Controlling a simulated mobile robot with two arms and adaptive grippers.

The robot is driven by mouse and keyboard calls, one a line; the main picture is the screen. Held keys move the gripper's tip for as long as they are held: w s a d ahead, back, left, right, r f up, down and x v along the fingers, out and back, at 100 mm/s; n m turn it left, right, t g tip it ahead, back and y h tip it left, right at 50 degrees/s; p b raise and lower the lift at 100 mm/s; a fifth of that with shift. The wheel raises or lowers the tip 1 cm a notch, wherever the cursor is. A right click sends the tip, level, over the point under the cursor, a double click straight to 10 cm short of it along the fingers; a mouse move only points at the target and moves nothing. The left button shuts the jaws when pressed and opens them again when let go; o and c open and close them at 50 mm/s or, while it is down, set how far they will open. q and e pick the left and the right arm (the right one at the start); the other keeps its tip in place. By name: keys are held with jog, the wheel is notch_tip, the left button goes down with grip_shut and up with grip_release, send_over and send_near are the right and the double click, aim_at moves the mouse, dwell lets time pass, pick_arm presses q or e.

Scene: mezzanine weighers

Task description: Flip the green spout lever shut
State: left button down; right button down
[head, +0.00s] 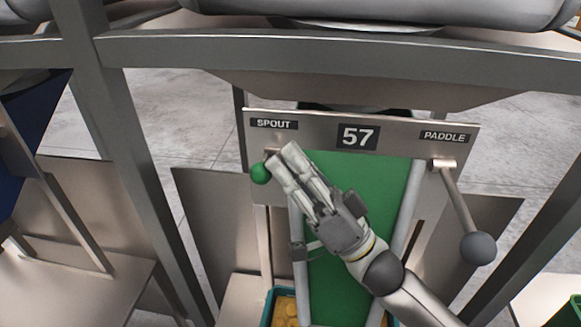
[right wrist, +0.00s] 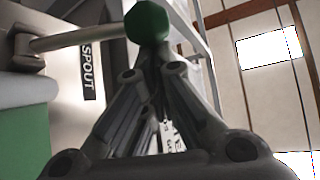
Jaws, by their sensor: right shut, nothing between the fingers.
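The spout lever has a green knob (head: 260,173) at the left of the panel, below the SPOUT label (head: 274,124). The knob sits a little below and left of the lever's pivot, and part of the lever is hidden behind my fingers. My right gripper (head: 281,160) is shut and empty, with its fingertips just right of the knob. In the right wrist view the green knob (right wrist: 147,22) is right at the fingertips (right wrist: 155,62), and its metal rod (right wrist: 85,38) runs left to a bracket on the panel. I cannot tell whether they touch. My left gripper is out of view.
The paddle lever with a grey knob (head: 478,248) hangs at the panel's right. A green chute (head: 345,265) runs down to a teal crate (head: 268,308) holding yellow pieces. A grey frame beam (head: 330,62) crosses above, and a post (head: 130,150) stands left.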

jog(key=shift+s+a+f+n+g+y+b, duration=0.1)
jog(key=shift+s+f+n+g+y+b, duration=0.2)
jog(key=shift+f+n+b, duration=0.3)
jog(key=shift+s+a+f+n+g+y+b, duration=0.1)
jog(key=shift+s+f+n+g+y+b, duration=0.15)
jog(key=shift+f+n+g+b, duration=0.35)
jog(key=shift+s+f+n+g+y+b, duration=0.25)
jog(key=shift+f+n+b, duration=0.15)
jog(key=shift+f+b, duration=0.35)
jog(key=shift+s+d+f, duration=0.15)
jog(key=shift+d+f, duration=0.15)
jog(key=shift+f, duration=0.1)
jog(key=s+d, duration=0.5)
jog(key=d, duration=0.6)
jog(key=shift+s, duration=0.2)
